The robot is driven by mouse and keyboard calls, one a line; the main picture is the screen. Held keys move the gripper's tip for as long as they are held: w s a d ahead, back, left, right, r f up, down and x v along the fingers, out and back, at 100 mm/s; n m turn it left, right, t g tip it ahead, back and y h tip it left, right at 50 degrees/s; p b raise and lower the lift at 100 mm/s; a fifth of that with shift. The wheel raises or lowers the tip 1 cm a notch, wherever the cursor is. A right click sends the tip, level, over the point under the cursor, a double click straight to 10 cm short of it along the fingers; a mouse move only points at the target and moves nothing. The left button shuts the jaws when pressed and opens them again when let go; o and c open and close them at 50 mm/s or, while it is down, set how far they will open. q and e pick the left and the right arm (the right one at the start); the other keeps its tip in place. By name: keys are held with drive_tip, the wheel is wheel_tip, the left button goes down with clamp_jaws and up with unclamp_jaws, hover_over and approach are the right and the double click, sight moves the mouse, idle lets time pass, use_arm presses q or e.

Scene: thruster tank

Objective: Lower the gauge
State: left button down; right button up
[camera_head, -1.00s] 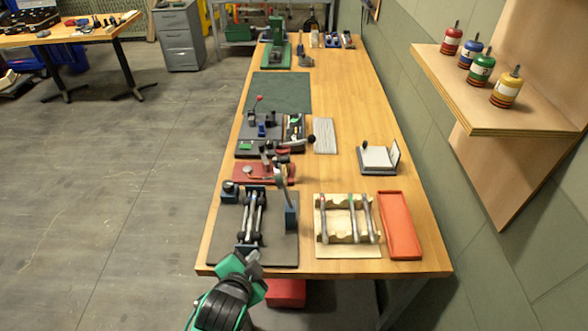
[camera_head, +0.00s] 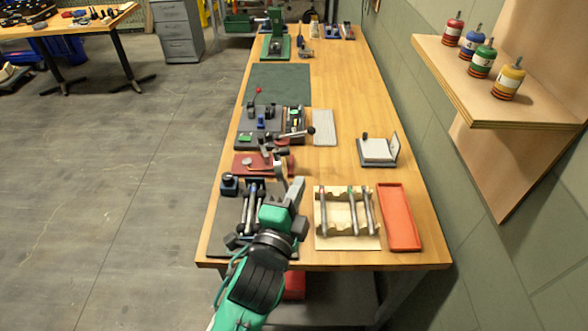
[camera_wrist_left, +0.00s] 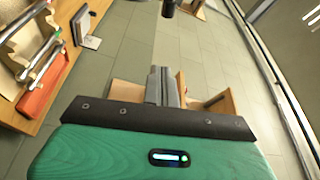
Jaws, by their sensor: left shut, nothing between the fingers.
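The plate carries two parallel metal rods (camera_head: 248,205) on dark supports, partly covered by my arm. My left gripper (camera_head: 297,187) is shut and empty, with its tips in front of and just right of the gauge in the head view. I cannot tell whether they touch it. The shut fingers also show in the left wrist view (camera_wrist_left: 163,75). My right gripper is not in view.
A wooden rack (camera_head: 346,243) with metal rods and a red tray (camera_head: 400,215) lie right of the gripper. A red fixture (camera_head: 245,163) sits behind the gauge. A shelf (camera_head: 475,100) with several colored bottles is on the right wall. Bare tabletop lies around the white-topped stand (camera_head: 378,150).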

sight(289, 154)
use_arm(q)
drive_tip(key=p+x, duration=0.3)
drive_tip(key=x, duration=0.7)
drive_tip(key=a, duration=0.1)
drive_tip(key=a+p, duration=0.1)
drive_tip(key=a+f, duration=0.1)
drive_tip(key=a, duration=0.1)
drive_tip(key=shift+s+a+p, duration=0.1)
drive_tip(key=shift+s+p, duration=0.15)
drive_tip(key=shift+p, duration=0.05)
drive_tip(key=shift+a, duration=0.1)
drive_tip(key=shift+a+n+b, duration=0.35)
drive_tip(key=shift+a+n, duration=0.25)
drive_tip(key=a+f+n+t+y+b, duration=0.3)
drive_tip(key=a+f+n+b, duration=0.5)
drive_tip(key=a+n, duration=0.5)
drive_tip(key=shift+a+f+t+y, duration=0.3)
drive_tip(key=shift+a+f, duration=0.1)
drive_tip(key=shift+f, duration=0.05)
